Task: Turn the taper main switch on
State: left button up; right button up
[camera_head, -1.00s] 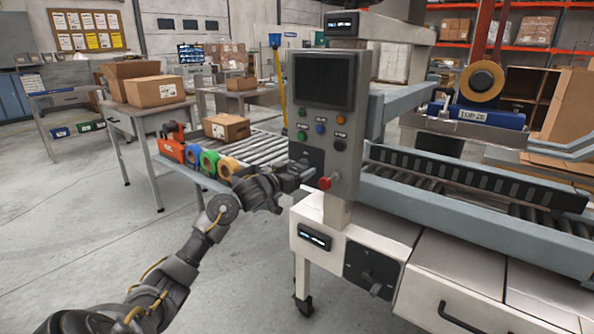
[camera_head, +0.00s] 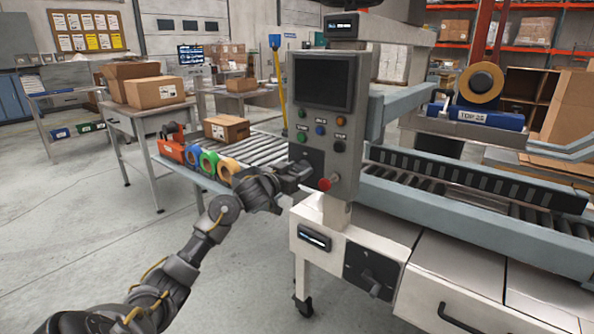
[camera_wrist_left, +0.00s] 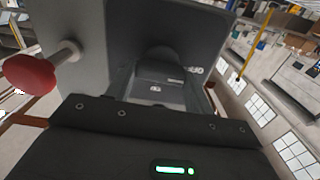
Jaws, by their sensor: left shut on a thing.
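The taper's control box (camera_head: 341,125) is a grey upright panel with a dark screen, coloured buttons and a red mushroom button (camera_head: 325,184). The main switch is on a dark plate (camera_head: 313,158) at the box's lower left; my left gripper (camera_head: 301,172) mostly covers its handle in the head view. In the left wrist view the dark switch handle (camera_wrist_left: 158,72) is between my fingers, in front of a dark plate with small, hard-to-read lettering. My left gripper is shut on it. The red button (camera_wrist_left: 30,74) is close beside the gripper there. My right gripper is out of view.
A second dark rotary knob (camera_head: 371,280) is on the white cabinet below. The roller conveyor (camera_head: 265,148) with tape rolls (camera_head: 209,162) lies behind my left arm. The taper's bed (camera_head: 460,215) extends right. Open floor (camera_head: 100,215) is at the left.

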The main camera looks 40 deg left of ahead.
pick_arm(q)
jog(key=shift+m, duration=0.6)
jog(key=shift+m+p, duration=0.4)
jog(key=shift+m, duration=0.8)
jog(key=m, duration=0.2)
jog(key=shift+d+m+p, duration=0.1)
jog(key=shift+m+p, duration=0.3)
jog(key=m, duration=0.2)
jog(key=shift+f+m, duration=0.1)
jog(key=shift+m, duration=0.3)
jog(key=m, duration=0.2)
jog(key=shift+d+f+m, duration=0.1)
jog(key=shift+m, duration=0.2)
jog(key=shift+m+b, duration=0.35)
jog(key=shift+m, duration=0.55)
jog(key=shift+m+b, duration=0.4)
jog(key=shift+m, duration=1.5)
jog(key=shift+b, duration=0.3)
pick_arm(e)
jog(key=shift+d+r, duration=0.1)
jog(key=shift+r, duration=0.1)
pick_arm(q)
jog(key=shift+f, duration=0.1)
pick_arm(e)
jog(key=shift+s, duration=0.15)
